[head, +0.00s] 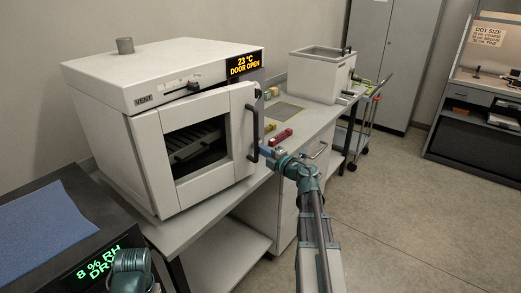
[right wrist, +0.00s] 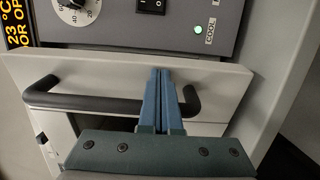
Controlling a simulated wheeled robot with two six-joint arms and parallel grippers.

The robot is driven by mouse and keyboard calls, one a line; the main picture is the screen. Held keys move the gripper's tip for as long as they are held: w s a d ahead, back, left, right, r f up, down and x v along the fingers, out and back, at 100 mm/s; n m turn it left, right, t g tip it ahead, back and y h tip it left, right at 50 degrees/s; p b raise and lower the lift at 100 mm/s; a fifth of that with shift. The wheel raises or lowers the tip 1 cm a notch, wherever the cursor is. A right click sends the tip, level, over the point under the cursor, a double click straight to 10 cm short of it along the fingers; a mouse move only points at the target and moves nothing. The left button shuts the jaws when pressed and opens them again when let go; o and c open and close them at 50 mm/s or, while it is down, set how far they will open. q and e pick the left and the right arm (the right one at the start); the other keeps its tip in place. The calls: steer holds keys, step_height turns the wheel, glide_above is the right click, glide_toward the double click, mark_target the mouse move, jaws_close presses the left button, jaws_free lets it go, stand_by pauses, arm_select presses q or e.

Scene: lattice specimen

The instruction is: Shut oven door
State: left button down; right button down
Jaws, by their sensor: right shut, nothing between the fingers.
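The white oven (head: 95,90) stands on the bench, and its display (head: 244,64) reads 23 °C, DOOR OPEN. Its door (head: 150,165) has a dark window and stands slightly ajar, with its right edge out from the body. A black handle (head: 252,132) runs upright near that edge. My right gripper (head: 268,152) is shut and empty beside the handle's lower part. In the right wrist view its blue fingers (right wrist: 160,85) cross in front of the handle (right wrist: 100,103), tips towards the door face (right wrist: 215,80); contact is unclear. My left gripper's fingers do not show.
A red block (head: 281,136) and small yellow blocks lie on the bench (head: 315,115) right of the oven. A white open-topped box (head: 318,72) stands farther back. A dark unit with a blue mat (head: 45,225) is at the lower left. The floor at right is clear.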

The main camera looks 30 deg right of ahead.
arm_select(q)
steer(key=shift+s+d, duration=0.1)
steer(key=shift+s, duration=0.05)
arm_select(e)
steer(key=w+n+y, duration=0.1)
steer(key=w, duration=0.1)
steer(key=w+a+y, duration=0.1)
steer(key=w, duration=0.2)
steer(key=w+n+g+y, duration=0.1)
steer(key=w+y, duration=0.1)
steer(key=w, duration=0.1)
steer(key=shift+w+a+r+n, duration=0.15)
steer(key=shift+w+a+n, duration=0.05)
steer(key=shift+a+n, duration=0.1)
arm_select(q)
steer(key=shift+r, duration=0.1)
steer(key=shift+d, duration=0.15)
